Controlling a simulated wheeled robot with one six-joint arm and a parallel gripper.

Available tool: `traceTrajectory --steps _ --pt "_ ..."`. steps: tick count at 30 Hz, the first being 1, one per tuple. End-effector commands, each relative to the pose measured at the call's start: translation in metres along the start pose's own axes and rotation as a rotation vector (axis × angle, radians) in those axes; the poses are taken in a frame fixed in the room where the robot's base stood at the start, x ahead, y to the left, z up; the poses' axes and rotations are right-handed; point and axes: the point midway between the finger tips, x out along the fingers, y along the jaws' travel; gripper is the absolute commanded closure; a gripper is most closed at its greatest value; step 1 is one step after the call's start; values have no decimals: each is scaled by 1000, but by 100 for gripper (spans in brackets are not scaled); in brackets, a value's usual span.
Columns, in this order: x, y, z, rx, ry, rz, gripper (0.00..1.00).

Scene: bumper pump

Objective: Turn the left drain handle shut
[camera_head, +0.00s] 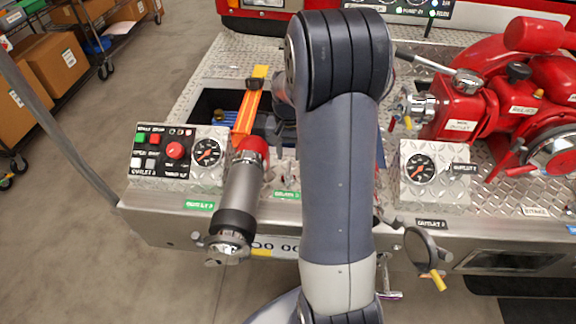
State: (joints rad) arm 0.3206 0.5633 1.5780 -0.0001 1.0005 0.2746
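My arm rises through the middle of the head view and covers much of the panel behind it. My gripper is hidden behind the arm, so its fingers and anything between them cannot be seen. A small metal valve part (287,182) shows just left of my arm on the tread-plate deck, above a green label (287,195). I cannot tell for sure whether it is the left drain handle or how it is turned. A small metal T-shaped handle (390,293) shows below the bumper, right of my arm.
A grey nozzle-like outlet (238,195) juts out left of my arm, with an orange strap (248,105) behind it. A button panel (162,150) and gauge (207,152) stand further left. Right are another gauge (419,169), a red pump (500,95) and a round cap (424,248).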

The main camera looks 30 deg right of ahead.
Motion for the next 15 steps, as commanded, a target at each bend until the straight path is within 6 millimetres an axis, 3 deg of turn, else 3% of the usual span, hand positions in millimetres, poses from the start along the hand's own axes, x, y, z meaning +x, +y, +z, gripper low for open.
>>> traceTrajectory --steps 6,15 --pt "41 0 1 -1 -4 1 67" --pt "62 0 1 -1 0 0 67"
